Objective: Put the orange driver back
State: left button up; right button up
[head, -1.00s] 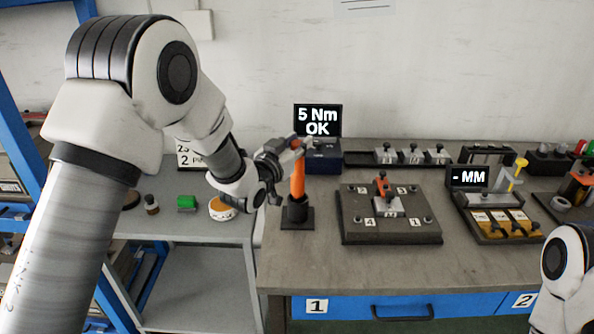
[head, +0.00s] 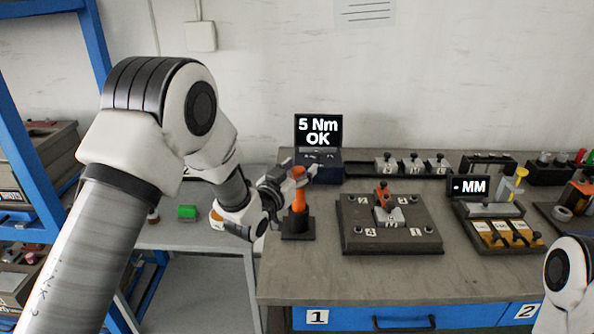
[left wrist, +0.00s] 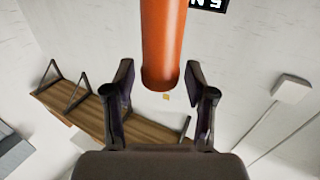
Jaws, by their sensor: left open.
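The orange driver (head: 299,202) stands upright in its black stand (head: 298,228) on the workbench, left of the dark fixture plate. My left gripper (head: 300,174) is at the upper part of the driver, and its fingers are open. In the left wrist view the driver's orange body (left wrist: 163,40) shows between and beyond the two spread fingers (left wrist: 158,70). A gap shows on both sides of it. The driver's top is partly hidden by the gripper in the head view. My right gripper is out of view; only part of my right arm shows at the lower right.
A display reading "5 Nm OK" (head: 318,131) stands behind the driver. The fixture plate (head: 360,238) carries a clamp with an orange-red top (head: 384,196). A gauge display (head: 468,187) and a tray with yellow parts (head: 505,233) are farther right. The bench front is clear.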

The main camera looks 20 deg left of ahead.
pick_arm(q)
jog(key=shift+s+r, duration=0.1)
jog(key=shift+r, duration=0.15)
jog(key=s+a+b, duration=0.2)
jog(key=s, duration=0.9)
jog(key=shift+s+a, duration=0.15)
jog(key=shift+s, duration=0.15)
jog(key=shift+f, duration=0.1)
dwell(0.9)
